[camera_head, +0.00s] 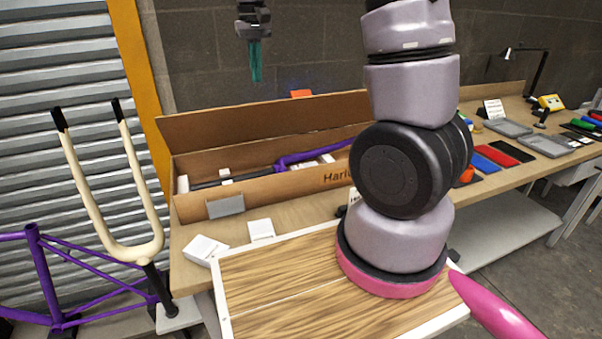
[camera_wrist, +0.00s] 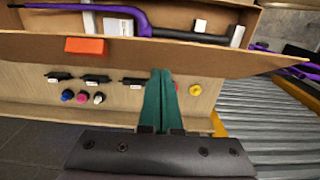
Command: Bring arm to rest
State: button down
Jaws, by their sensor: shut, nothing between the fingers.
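My gripper (camera_head: 256,78) hangs in the air at the top of the head view, its teal fingers pointing down, in front of the block wall and above the cardboard box. In the wrist view its two teal fingers (camera_wrist: 161,75) lie together with nothing between them. My arm rises from a pink-ringed base at the right of the head view, and its upper links run out of the top of the picture.
An open cardboard box (camera_head: 300,181) on the bench holds a purple frame part (camera_head: 310,156). An orange block (camera_wrist: 86,45) sits by the box wall. Black clips and coloured knobs (camera_wrist: 83,97) lie nearby. A cream fork (camera_head: 128,250) stands at left. The air around my gripper is clear.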

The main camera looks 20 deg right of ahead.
jog(key=shift+r, duration=0.5)
